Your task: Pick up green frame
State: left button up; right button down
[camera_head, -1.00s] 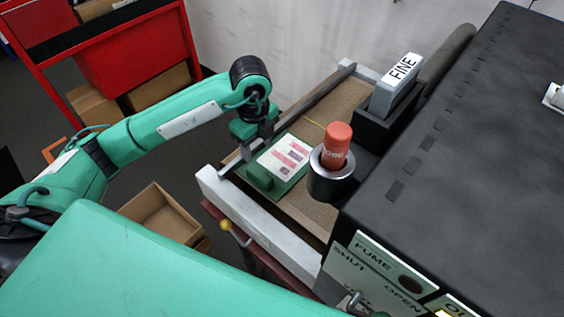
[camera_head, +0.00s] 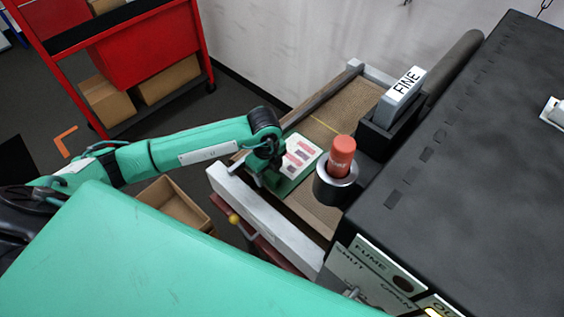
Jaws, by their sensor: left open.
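The green frame (camera_head: 286,187) lies flat on the brown mesh conveyor, near its white front rail. It carries a pale sheet (camera_head: 302,157) with red and dark patches. My left gripper (camera_head: 268,180) reaches in from the left and is over the frame's left end, with its jaws open. The arm and gripper cover that end of the frame, so I cannot tell whether the fingers touch it. My right gripper is not in view.
A dark machine (camera_head: 480,170) stands at the right. A red cart (camera_head: 140,60) and an open cardboard box (camera_head: 172,203) stand at the left.

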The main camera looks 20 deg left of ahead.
pick_arm(q)
jog(key=c, duration=1.1)
